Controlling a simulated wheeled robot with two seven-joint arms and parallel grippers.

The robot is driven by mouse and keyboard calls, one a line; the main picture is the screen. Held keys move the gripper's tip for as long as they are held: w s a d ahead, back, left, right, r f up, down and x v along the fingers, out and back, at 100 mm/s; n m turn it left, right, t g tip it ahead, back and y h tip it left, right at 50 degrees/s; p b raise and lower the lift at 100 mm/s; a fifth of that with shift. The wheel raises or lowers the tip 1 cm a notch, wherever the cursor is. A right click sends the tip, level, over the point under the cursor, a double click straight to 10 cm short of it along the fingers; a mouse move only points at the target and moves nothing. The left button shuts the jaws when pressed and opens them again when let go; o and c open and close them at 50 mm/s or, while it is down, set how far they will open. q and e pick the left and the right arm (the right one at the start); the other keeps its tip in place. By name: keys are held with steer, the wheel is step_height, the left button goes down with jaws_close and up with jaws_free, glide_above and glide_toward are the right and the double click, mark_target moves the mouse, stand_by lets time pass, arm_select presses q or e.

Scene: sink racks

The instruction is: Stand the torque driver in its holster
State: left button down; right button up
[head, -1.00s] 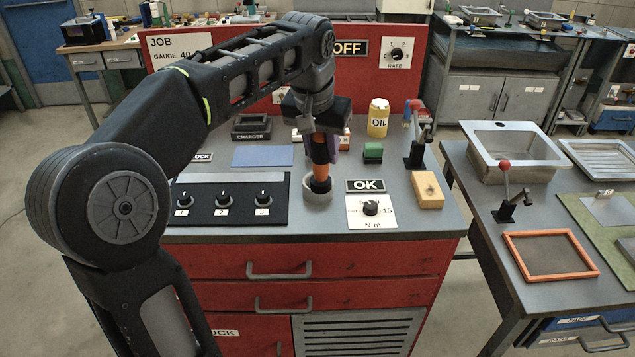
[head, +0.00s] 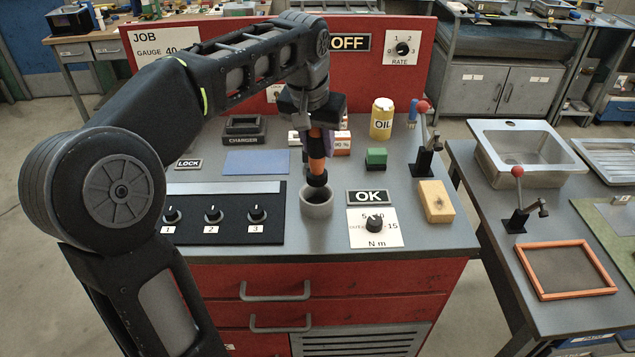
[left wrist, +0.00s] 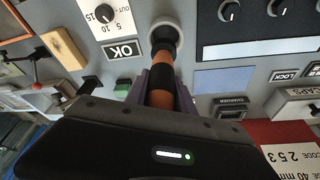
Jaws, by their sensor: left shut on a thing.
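The torque driver (head: 317,162), orange with black bands and a dark lower end, hangs upright from my left gripper (head: 322,138). My left gripper is shut on it, with purplish fingers at its sides. The holster (head: 317,204) is a short grey open cup on the worktop. The driver's dark end is at the back of the cup's mouth in the head view; I cannot tell whether it is just above or slightly inside. In the left wrist view the driver (left wrist: 160,85) points at the holster (left wrist: 165,29), its end overlapping the ring. My right gripper is not in view.
A knob panel (head: 230,235) is left of the holster; an OK sign (head: 368,197) and Nm dial plate (head: 385,240) are right. A green block (head: 376,158), yellow oil can (head: 382,120), red-knobbed lever (head: 425,140) and tan block (head: 436,205) stand farther right.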

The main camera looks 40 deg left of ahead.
mark_target(318, 173)
arm_select(q)
steer(key=shift+f, duration=1.75)
steer(key=shift+f, duration=1.85)
steer(key=shift+f, duration=0.2)
steer(key=c, duration=1.1)
jaws_free()
steer(key=shift+o, duration=0.2)
steer(key=shift+r, duration=0.1)
